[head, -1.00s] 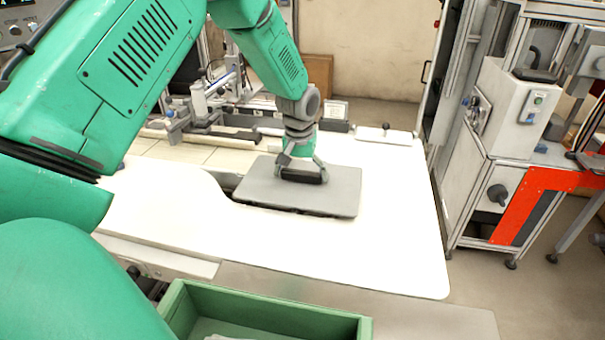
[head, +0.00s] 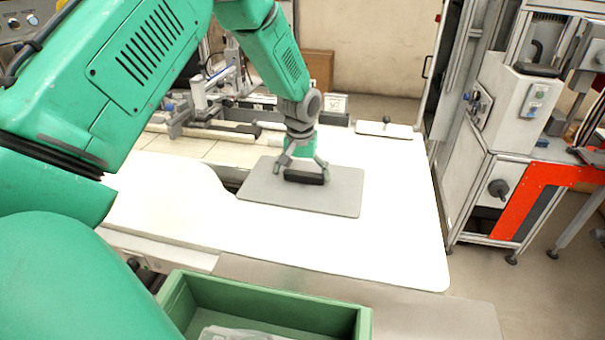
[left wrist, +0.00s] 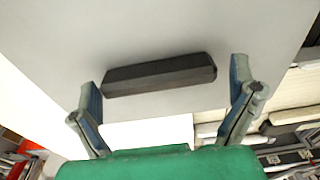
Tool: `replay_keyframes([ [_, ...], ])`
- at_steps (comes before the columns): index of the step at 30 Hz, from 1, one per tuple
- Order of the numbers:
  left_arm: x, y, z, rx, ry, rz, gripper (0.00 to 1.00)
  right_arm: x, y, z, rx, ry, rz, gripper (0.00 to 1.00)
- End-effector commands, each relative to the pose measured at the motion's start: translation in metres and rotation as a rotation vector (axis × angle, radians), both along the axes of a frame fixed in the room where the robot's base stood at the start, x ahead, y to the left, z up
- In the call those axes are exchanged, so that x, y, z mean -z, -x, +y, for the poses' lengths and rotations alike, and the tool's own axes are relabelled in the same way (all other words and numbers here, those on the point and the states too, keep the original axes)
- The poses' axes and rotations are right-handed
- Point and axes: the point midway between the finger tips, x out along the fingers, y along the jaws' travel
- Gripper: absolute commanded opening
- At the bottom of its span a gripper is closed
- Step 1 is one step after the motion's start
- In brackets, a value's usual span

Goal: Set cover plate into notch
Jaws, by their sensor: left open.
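The cover plate (head: 262,187) is a grey flat sheet with rounded corners and a black bar handle (head: 306,177) on top. It lies flat, its front edge flush with the white worktop. The notch is mostly hidden under it; a dark gap (head: 232,178) shows at its left back corner. My left gripper (head: 304,166) is right above the handle. In the left wrist view the handle (left wrist: 160,75) lies between and just beyond the open fingers (left wrist: 166,82), with clearance at both ends, and the plate (left wrist: 190,30) fills the upper middle. My right gripper is not in view.
A green bin (head: 270,290) with clear wrapping inside stands at the front. A small plate with a knob (head: 385,130) lies at the back right of the white worktop (head: 400,230). Rail equipment (head: 205,115) stands at the back left. The worktop's right side is clear.

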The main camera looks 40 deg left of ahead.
Motion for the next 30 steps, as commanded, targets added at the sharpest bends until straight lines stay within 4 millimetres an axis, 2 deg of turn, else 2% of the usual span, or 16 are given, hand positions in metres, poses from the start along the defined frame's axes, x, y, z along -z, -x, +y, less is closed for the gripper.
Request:
replay_keyframes([
  [5, -0.022, 0.0, -0.001, 0.001, -0.002, -0.006, 1.0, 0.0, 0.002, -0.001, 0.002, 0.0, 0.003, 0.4],
  [12, -0.072, 0.005, 0.001, -0.001, 0.004, -0.007, 1.0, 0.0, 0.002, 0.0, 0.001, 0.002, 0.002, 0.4],
  [18, -0.104, 0.009, 0.001, 0.001, 0.004, -0.005, 1.0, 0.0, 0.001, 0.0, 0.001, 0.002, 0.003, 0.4],
  [24, -0.115, 0.01, 0.001, 0.0, 0.006, -0.002, 1.0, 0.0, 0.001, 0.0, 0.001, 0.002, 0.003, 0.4],
  [30, -0.116, 0.01, 0.0, 0.0, 0.006, -0.002, 1.0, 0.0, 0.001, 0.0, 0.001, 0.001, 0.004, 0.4],
])
